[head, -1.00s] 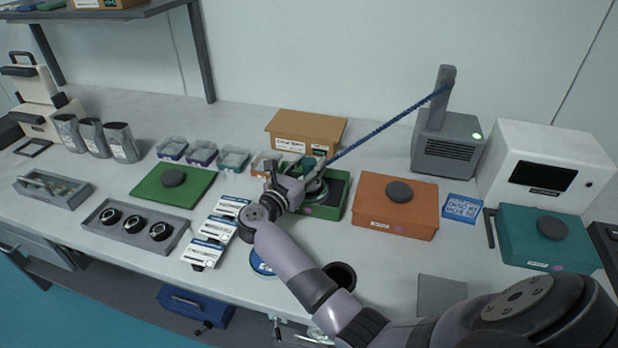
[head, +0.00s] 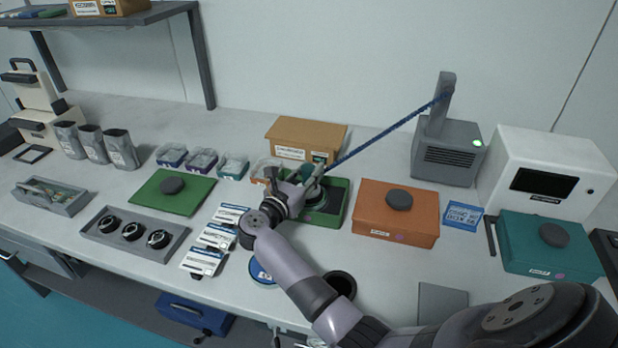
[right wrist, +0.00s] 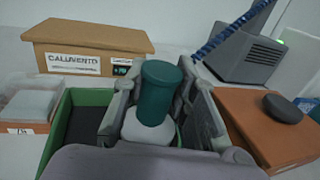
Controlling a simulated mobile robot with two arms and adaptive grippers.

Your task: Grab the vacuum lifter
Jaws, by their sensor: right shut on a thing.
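The vacuum lifter has a grey base unit (head: 447,148) with a post at the back right of the table. A blue hose (head: 385,132) runs from the post down to my right gripper (head: 314,186). The lifter's teal cylindrical handle (right wrist: 160,92) stands upright between my right gripper's fingers (right wrist: 158,110), which are shut on it. A pale round part shows below the handle. The gripper is over an open green box (head: 335,207), and its fingers partly hide the handle in the head view. My left gripper is not in view.
An orange lidded box (head: 372,222) stands right of the green box, and a cardboard box (head: 306,135) behind it. Several small bins and white packets (head: 203,262) lie to the left. A teal box (head: 520,255) and white cabinet (head: 560,175) stand at right.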

